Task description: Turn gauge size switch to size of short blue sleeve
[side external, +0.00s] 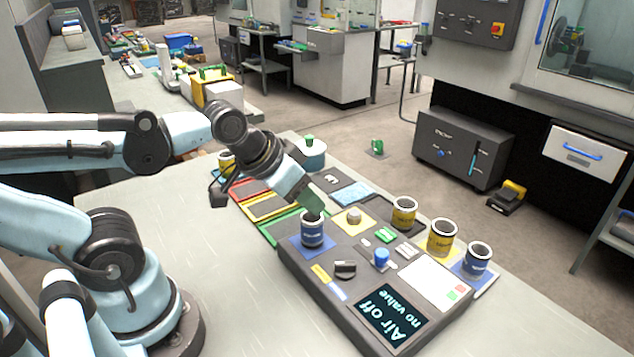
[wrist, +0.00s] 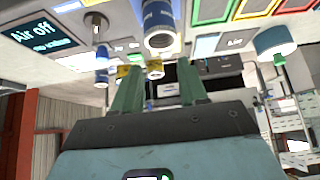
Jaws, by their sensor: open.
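A dark rotary switch (side external: 345,269) sits on the grey gauge panel (side external: 330,292); it also shows in the wrist view (wrist: 96,24). One blue sleeve (side external: 312,234) stands upright on a blue pad at the panel's left end, and shows in the wrist view (wrist: 160,28). Another blue sleeve (side external: 477,261) stands at the right end. I cannot tell surely which is shorter. The panel screen (side external: 392,312) reads "Air off, no value". My gripper (side external: 312,208) is just above and behind the left blue sleeve; in the wrist view its green fingers (wrist: 159,90) are apart, with nothing between them.
Two yellow sleeves (side external: 404,214) (side external: 441,239) stand along the panel's back side. A blue knob (side external: 381,259) rises near the switch. Red, yellow and green trays (side external: 262,207) lie left of the panel. The front left bench is clear.

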